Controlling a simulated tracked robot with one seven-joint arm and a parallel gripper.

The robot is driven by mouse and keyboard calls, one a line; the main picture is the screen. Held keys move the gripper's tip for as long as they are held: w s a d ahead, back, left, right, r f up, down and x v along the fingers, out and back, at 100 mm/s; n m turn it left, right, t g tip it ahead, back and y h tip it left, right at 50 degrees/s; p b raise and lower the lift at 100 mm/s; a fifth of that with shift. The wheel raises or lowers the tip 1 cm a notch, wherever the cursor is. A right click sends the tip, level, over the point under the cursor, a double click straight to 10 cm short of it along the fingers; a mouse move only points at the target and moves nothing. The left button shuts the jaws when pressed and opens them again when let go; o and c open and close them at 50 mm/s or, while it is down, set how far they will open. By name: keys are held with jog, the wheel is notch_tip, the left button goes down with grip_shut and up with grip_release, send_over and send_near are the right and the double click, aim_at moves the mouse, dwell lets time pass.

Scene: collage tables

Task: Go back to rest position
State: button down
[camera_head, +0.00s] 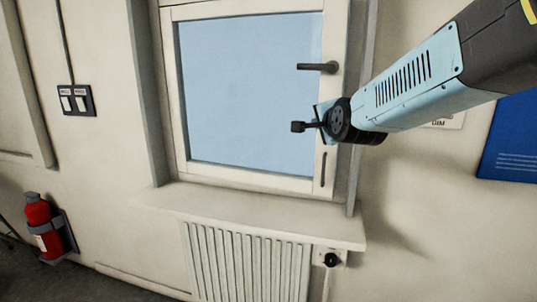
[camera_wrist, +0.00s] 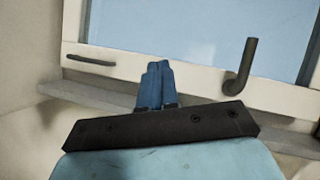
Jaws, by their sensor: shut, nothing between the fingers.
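My gripper (camera_head: 298,127) is in front of the window's right part in the head view, below the dark window handle. My arm reaches in from the upper right. In the wrist view, the blue fingers of my gripper (camera_wrist: 155,84) are together with nothing between them. The window handle (camera_head: 318,67) points left in the head view; in the wrist view, the same handle (camera_wrist: 243,68) stands to the right of the fingers, apart from them in the picture. The white window (camera_head: 245,90) appears shut.
A small dark pull (camera_head: 323,170) is low on the window frame. A sill (camera_head: 260,213) juts out above a white radiator (camera_head: 245,262) with a valve (camera_head: 331,260). A red fire extinguisher (camera_head: 38,222), light switches (camera_head: 75,101) and a blue board (camera_head: 512,140) are on the walls.

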jog(key=s+d+f+n+g, duration=0.3)
jog(key=s+n, duration=0.1)
jog(key=s, duration=0.4)
jog(key=s+d+f+n+g+h, duration=0.1)
jog(key=s+d+f+n+g, duration=0.2)
jog(key=s, duration=0.6)
jog(key=s+d+f+n+g+h, duration=0.1)
jog(key=s+d+f+n+g, duration=0.2)
jog(key=s+n, duration=0.3)
jog(key=s+d, duration=0.1)
jog(key=s, duration=0.1)
jog(key=shift+s+d+g, duration=0.2)
jog(key=shift+s+g, duration=0.1)
jog(key=shift+s, duration=0.1)
jog(key=c, duration=1.8)
grip_release()
